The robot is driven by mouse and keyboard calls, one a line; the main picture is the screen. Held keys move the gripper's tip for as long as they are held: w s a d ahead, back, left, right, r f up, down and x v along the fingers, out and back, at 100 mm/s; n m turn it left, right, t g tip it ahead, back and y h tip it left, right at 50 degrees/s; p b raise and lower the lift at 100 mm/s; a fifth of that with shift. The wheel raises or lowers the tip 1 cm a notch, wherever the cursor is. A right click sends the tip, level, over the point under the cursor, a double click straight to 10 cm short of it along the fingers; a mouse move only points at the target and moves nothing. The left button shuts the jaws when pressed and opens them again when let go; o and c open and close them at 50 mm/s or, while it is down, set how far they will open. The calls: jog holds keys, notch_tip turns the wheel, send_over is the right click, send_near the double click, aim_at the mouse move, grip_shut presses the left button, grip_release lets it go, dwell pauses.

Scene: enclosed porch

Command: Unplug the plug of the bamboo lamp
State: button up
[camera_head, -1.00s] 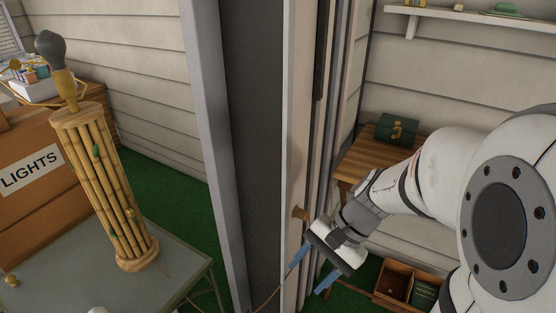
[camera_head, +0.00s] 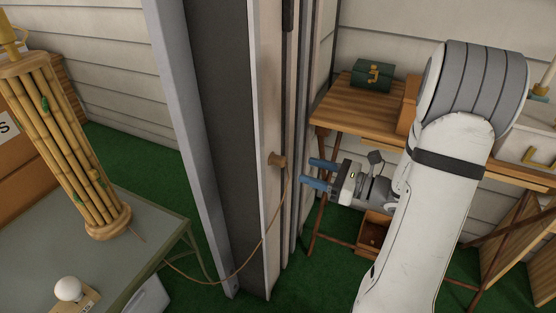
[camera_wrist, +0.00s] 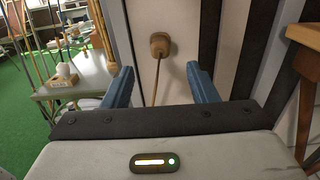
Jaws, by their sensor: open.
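The bamboo lamp (camera_head: 68,150) stands on a grey table at the left in the head view. Its cord (camera_head: 249,257) droops from the table side and rises to the wooden plug (camera_head: 277,159) on a pale wall post. In the wrist view the round brown plug (camera_wrist: 160,44) sits on the pale panel, its cord hanging down. My gripper (camera_head: 315,175) is open and empty, its blue fingers pointing left at the post, a little right of the plug. In the wrist view my gripper (camera_wrist: 160,78) has the plug ahead, between and beyond its fingertips.
A dark door frame (camera_head: 215,120) stands left of the plug. A wooden table (camera_head: 355,106) with a green box (camera_head: 373,75) is behind my gripper. Dark vertical strips run close to the plug's right.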

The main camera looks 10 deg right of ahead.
aim_at(285, 163)
jog(key=shift+x, duration=4.5)
grip_shut()
jog(key=shift+d, duration=0.1)
jog(key=shift+p+v, duration=0.35)
jog(key=shift+v, duration=2.55)
jog(key=shift+f, duration=0.1)
